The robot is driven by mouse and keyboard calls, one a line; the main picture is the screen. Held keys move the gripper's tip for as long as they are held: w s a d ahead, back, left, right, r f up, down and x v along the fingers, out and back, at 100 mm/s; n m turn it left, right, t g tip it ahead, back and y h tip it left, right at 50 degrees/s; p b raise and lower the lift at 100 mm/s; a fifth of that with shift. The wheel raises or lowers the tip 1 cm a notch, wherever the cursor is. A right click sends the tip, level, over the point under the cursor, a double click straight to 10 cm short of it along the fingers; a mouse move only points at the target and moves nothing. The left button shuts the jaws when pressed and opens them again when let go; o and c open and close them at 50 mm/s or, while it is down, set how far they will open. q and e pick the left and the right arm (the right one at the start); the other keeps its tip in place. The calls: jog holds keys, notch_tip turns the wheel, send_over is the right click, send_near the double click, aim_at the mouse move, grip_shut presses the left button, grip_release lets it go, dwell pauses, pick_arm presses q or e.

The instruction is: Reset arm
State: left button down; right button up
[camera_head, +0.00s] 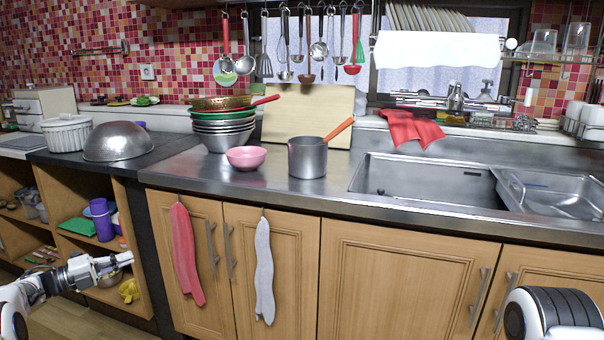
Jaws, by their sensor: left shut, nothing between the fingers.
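My left gripper (113,261) is at the lower left, in front of the open shelf unit. It is shut and empty, pointing right, with its fingers apart from the things on the shelves behind it. Part of my right arm (552,313) shows at the lower right corner; its gripper is out of view. The utensil rail (305,9) runs along the top with several ladles, spoons and whisks hanging from it.
The steel counter (260,195) bears a pot (307,160) with an orange handle, a pink bowl (246,158) and stacked bowls (222,135). A sink (425,180) lies right. Red (186,255) and white (264,270) towels hang on the cabinet doors. The space before the doors is clear.

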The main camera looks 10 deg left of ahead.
pick_arm(q)
jog(key=w+d+f+n, duration=0.2)
jog(key=d+f+n, duration=0.15)
jog(key=d, duration=0.85)
jog(key=w+d+f+n, duration=0.3)
jog(key=d+f, duration=0.2)
jog(key=d, duration=0.8)
jog(key=s+d+f+n+y, duration=0.3)
jog(key=s+d+f+n, duration=0.45)
jog(key=d+f, duration=0.2)
jog(key=s+d+f+n+g+y, duration=0.2)
jog(key=s+f+n+g+y, duration=0.25)
jog(key=s+f, duration=0.55)
jog(key=s+a+f+n+g+y, duration=0.15)
jog(key=s+n+g, duration=0.25)
jog(key=s, duration=1.1)
jog(key=s+a+n+g+y, duration=0.3)
jog(key=s+n+g, duration=0.1)
jog(key=s, duration=1.1)
notch_tip(320, 180, up, 24)
jog(key=p, duration=2.4)
jog(key=shift+s+a+n+y, duration=0.2)
jog(key=shift+a+n+y, duration=0.1)
jog(key=shift+n, duration=0.15)
pick_arm(e)
notch_tip(320, 180, up, 23)
jog(key=shift+w+d+r, duration=0.15)
jog(key=shift+w+r, duration=0.05)
jog(key=shift+w, duration=0.05)
